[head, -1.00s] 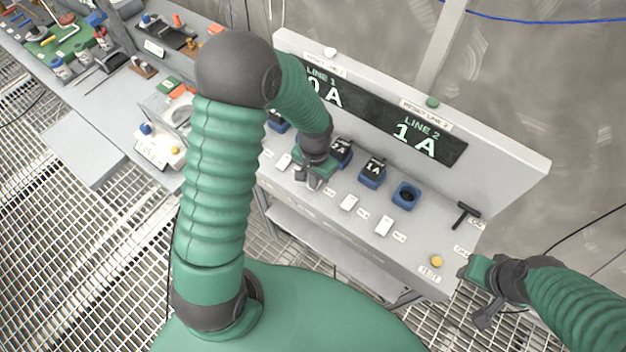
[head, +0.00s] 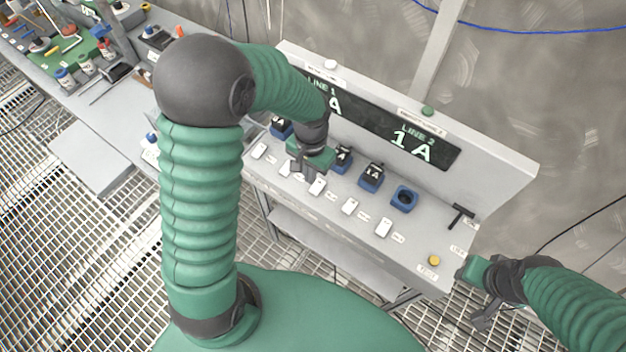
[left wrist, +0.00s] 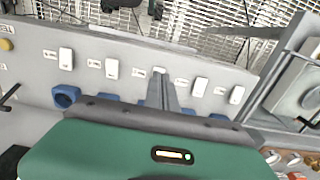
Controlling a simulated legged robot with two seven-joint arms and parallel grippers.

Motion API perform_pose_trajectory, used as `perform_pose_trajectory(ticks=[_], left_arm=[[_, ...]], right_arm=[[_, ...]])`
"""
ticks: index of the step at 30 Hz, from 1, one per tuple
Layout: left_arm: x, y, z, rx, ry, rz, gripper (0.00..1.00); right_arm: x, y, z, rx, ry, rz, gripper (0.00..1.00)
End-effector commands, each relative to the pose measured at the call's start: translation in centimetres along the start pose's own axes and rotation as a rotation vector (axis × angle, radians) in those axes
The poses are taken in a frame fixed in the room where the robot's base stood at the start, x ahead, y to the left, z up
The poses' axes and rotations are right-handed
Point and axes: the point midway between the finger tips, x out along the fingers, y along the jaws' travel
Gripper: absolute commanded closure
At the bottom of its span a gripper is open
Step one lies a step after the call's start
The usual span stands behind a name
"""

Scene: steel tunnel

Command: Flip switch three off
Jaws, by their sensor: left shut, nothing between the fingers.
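A row of several white switches runs along the sloped grey panel. The middle one, third from either end (head: 317,186), shows just in front of my left gripper (head: 310,172). In the left wrist view the same switch (left wrist: 159,71) is partly hidden behind the fingertips (left wrist: 160,86). My left gripper is shut and empty, its tip close to that switch; I cannot tell whether they touch. The switch labels are too small to read. My right gripper (head: 474,292) hangs off the panel's right end, away from the switches; its jaw opening is unclear.
Blue sockets (head: 404,198) stand behind the switches, some with black meters (head: 371,176). A display board (head: 411,145) reads 1 A for line 2; the line 1 digit is hidden. A yellow button (head: 434,260) and black T-handle (head: 461,215) sit at the right end.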

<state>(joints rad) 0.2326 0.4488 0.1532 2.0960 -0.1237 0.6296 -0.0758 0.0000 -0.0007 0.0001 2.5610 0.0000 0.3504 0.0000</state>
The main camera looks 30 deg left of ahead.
Motion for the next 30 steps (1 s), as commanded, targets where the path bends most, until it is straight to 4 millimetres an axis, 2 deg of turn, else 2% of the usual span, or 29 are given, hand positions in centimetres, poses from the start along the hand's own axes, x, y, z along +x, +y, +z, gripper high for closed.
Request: perform_pose_trajectory(ticks=[3,7,23,26,30], left_arm=[[-2.2,0.0,0.3,-0.001,0.003,-0.001,1.0],[-3.5,0.0,0.7,0.0,0.001,0.0,1.0],[-3.9,0.1,0.9,0.0,0.001,-0.001,1.0],[-4.2,1.1,2.1,-0.009,0.047,-0.011,1.0],[-4.6,3.5,5.4,-0.048,0.184,-0.017,1.0]], right_arm=[[0.1,0.0,0.0,0.0,0.0,0.0,0.64],[0.1,0.0,0.0,0.0,0.001,0.0,0.64],[0.1,0.0,0.0,0.0,0.001,0.0,0.64],[0.1,0.0,0.0,0.0,0.001,0.0,0.64],[0.1,0.0,0.0,0.0,0.001,0.0,0.64]])
